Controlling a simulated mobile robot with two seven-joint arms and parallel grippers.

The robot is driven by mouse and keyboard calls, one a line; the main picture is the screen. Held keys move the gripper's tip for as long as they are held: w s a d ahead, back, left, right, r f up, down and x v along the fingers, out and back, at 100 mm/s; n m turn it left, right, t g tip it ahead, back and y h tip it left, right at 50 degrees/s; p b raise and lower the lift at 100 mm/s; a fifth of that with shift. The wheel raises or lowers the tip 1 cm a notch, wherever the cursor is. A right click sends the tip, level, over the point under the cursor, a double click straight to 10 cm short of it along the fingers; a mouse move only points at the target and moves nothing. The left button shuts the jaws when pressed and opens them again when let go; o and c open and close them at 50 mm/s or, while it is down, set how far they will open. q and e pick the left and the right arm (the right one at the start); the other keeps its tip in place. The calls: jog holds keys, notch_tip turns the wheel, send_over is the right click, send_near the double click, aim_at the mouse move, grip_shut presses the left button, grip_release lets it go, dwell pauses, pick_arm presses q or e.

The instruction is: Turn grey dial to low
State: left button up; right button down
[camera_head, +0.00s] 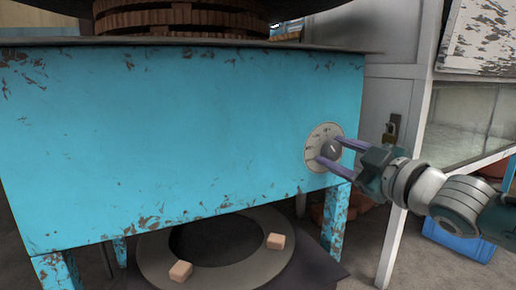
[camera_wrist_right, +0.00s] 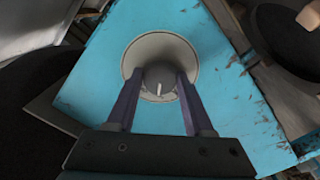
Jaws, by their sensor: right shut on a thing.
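The grey dial (camera_head: 333,148) sits on a pale round plate (camera_head: 313,139) with small markings, on the front of the blue box. My right gripper (camera_head: 327,152) reaches it from the right, with one purple finger on each side of the dial. In the right wrist view the dial (camera_wrist_right: 160,80) lies between the two fingertips of my right gripper (camera_wrist_right: 157,82), and a white pointer mark shows on it. The gripper is shut on the dial. The markings are too small to read. My left gripper is not in view.
The blue box (camera_head: 160,130) with worn paint stands on legs. Below it lie a dark ring (camera_head: 225,285) and two small tan blocks (camera_head: 180,271). A metal shelf frame (camera_head: 408,130) and a blue crate (camera_head: 459,240) stand to the right, near my right arm.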

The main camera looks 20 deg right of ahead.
dwell(0.3)
jog(key=shift+c, duration=1.4)
grip_release()
jog(key=shift+s+r+p, duration=0.1)
jog(key=shift+s+p, duration=0.25)
jog(key=shift+p, duration=0.05)
jog(key=s+p, duration=0.4)
jog(key=s, duration=0.5)
jog(key=shift+d+p, duration=0.35)
jog(key=shift+p, duration=0.05)
jog(key=shift+s, duration=0.1)
